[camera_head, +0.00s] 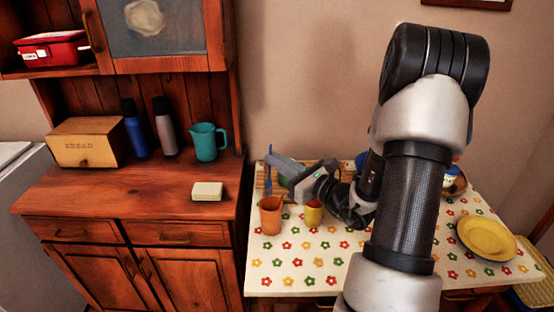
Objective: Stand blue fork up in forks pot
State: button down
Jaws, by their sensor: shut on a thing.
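The blue fork (268,172) is roughly upright at the left end of the table, above and behind the orange-brown pot (269,220) in the picture. My gripper (272,158) reaches in from the right and is shut on the fork. A yellow pot (314,217) with a red inside stands to the right of the orange-brown one. I cannot tell for sure which is the forks pot. Whether the fork's lower end is inside the orange-brown pot or behind it is unclear.
The table (300,277) has a flowered cloth, clear at the front. A green item and a wooden rack or board are partly hidden behind my gripper. A yellow plate (486,240) lies at the right. A wooden sideboard (130,205) stands close on the left.

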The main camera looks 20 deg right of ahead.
aim_at(269, 182)
jog(key=shift+f+b, duration=3.45)
jog(key=shift+f, duration=1.1)
jog(key=c, duration=1.8)
grip_release()
jog(key=shift+c, duration=0.2)
jog(key=p+v, duration=0.1)
jog(key=v, duration=1.6)
jog(key=shift+s, duration=0.25)
jog(key=shift+d, duration=0.1)
